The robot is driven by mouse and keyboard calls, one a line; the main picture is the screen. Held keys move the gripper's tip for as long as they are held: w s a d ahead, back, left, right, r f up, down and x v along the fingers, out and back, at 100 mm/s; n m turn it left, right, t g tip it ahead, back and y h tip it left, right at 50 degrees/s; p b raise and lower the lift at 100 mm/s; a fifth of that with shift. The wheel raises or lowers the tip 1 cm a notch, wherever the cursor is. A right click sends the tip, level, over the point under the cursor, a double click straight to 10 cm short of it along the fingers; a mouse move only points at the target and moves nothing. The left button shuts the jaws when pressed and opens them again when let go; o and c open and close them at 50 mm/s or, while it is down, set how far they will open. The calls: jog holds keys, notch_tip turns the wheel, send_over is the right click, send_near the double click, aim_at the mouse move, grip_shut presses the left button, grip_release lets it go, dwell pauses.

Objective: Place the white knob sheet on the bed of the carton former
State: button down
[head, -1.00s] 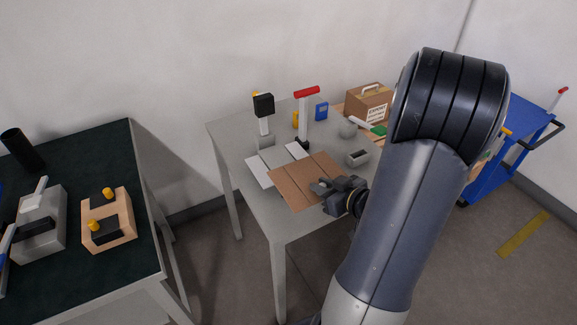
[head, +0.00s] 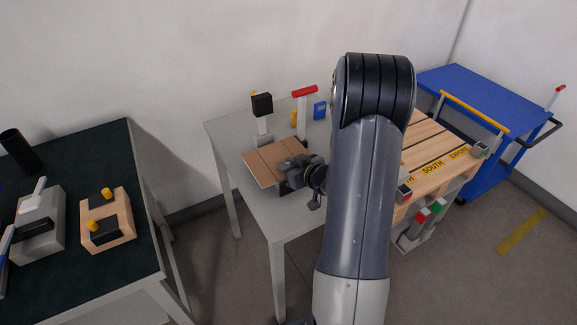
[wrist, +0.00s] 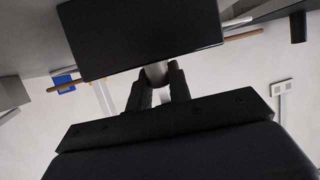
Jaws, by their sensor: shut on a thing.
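The sheet (head: 268,160) is a brown, creased cardboard panel. My gripper (head: 296,170) is at its near right side. In the wrist view, the fingers (wrist: 158,82) are shut on a pale knob (wrist: 155,73), with a wide dark block (wrist: 145,40) just beyond it. Thin brown edges of the sheet show either side of that block. The carton former appears to be the station with a black-headed post (head: 262,105) and a red-handled lever (head: 305,92) on the grey table. The sheet covers its pale bed; I cannot tell whether they touch.
The grey table (head: 225,140) has bare room at its left and front. A blue box (head: 320,110) stands at the back. My arm hides the table's right part. A wooden pallet (head: 430,165) and blue cart (head: 480,95) stand right; a dark-topped bench (head: 90,160) stands left.

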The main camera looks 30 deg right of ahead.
jog(key=shift+f, duration=0.2)
jog(key=shift+f, duration=0.15)
jog(key=c, duration=1.3)
grip_release()
jog(key=shift+r, duration=0.3)
jog(key=v, duration=1.2)
jog(key=shift+f, duration=0.15)
